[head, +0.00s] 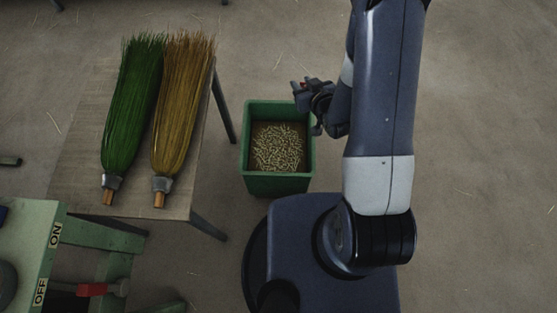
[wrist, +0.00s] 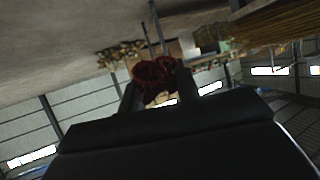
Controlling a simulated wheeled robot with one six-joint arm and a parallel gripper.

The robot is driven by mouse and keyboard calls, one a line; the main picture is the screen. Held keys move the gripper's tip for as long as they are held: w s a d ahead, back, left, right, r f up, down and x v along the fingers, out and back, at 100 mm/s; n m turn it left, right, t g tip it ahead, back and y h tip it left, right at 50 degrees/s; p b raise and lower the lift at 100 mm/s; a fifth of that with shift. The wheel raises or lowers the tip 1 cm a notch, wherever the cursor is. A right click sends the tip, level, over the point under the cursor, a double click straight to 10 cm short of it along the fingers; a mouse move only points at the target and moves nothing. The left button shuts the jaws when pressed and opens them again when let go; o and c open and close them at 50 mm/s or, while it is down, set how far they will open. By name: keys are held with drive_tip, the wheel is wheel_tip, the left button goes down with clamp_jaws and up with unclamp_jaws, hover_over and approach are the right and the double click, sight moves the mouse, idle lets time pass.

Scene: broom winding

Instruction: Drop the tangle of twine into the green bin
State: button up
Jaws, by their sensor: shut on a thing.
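The green bin (head: 278,184) stands on the floor in the middle of the head view, with a layer of pale, short bits (head: 278,148) inside. My gripper (head: 304,90) is at the bin's far right corner in that view; its height above the rim is hard to judge. In the wrist view, my gripper (wrist: 158,88) is shut on a dark red tangle of twine (wrist: 155,72) between its fingers.
A wooden table (head: 82,145) left of the bin holds a green broom head (head: 133,105) and a tan one (head: 182,100). A green machine frame (head: 30,245) with ON and OFF labels and a red-ended lever (head: 92,289) is at lower left. The floor beyond the bin is open.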

drive_tip(key=a+f+n+g+y+b, duration=0.1)
drive_tip(key=a+f+n+y+b, duration=0.1)
drive_tip(key=f+b, duration=0.9)
drive_tip(key=a+f+n+g+y+b, duration=0.1)
drive_tip(key=a+f+b, duration=0.3)
drive_tip(key=f+b, duration=0.6)
wheel_tip(320, 180, down, 5)
drive_tip(key=shift+s+a+r+n+g+y+b, duration=0.1)
drive_tip(key=shift+s+a+n+g+y+b, duration=0.1)
drive_tip(key=shift+s+n+g+y+b, duration=0.35)
drive_tip(key=shift+w+t, duration=0.1)
drive_tip(key=shift+t, duration=0.15)
drive_tip(key=o, duration=1)
drive_tip(key=shift+r, duration=0.1)
